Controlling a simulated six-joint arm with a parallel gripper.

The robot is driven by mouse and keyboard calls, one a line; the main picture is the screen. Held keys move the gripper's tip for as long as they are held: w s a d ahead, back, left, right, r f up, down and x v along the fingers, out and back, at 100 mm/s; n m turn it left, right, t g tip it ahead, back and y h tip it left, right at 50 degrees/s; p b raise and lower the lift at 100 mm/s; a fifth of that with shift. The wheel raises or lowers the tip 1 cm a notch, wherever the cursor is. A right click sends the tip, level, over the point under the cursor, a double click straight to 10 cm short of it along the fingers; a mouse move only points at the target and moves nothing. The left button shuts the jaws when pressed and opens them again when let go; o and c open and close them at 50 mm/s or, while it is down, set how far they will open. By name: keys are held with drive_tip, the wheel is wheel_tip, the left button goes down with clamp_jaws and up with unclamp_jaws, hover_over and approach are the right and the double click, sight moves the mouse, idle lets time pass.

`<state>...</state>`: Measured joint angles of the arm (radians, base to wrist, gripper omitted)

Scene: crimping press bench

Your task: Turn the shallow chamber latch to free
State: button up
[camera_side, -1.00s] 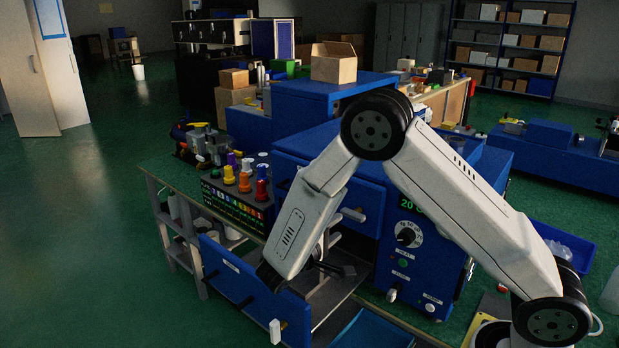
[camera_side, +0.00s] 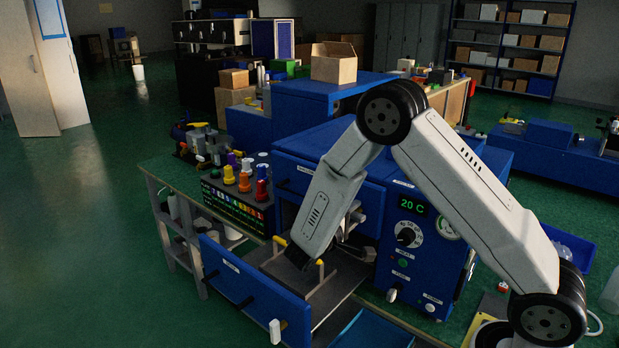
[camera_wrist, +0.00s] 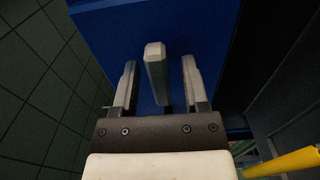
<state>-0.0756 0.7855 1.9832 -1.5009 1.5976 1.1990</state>
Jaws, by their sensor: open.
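The shallow chamber latch (camera_wrist: 155,72) is a pale grey lever on a blue panel (camera_wrist: 215,45) in the wrist view. It points along the fingers, between them, with a visible gap on each side. My gripper (camera_wrist: 158,66) is open around it, and neither finger seems to touch it. In the side view, the latch (camera_side: 356,215) shows as a small pale bar near the lower right of the upper blue front (camera_side: 330,180). My gripper (camera_side: 350,235) is low beside it there, partly hidden by my arm, so its fingers are hard to make out.
One yellow handle (camera_wrist: 285,162) is near my gripper in the wrist view. A control panel (camera_side: 408,250) stands to the right. Coloured knobs (camera_side: 245,180) stand to the left.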

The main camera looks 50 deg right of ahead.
drive_tip(key=shift+c, duration=0.2)
clamp_jaws()
drive_tip(key=shift+n, duration=0.4)
drive_tip(key=n, duration=0.3)
drive_tip(key=shift+n, duration=0.3)
drive_tip(key=n, duration=0.9)
drive_tip(key=shift+n, duration=2.3)
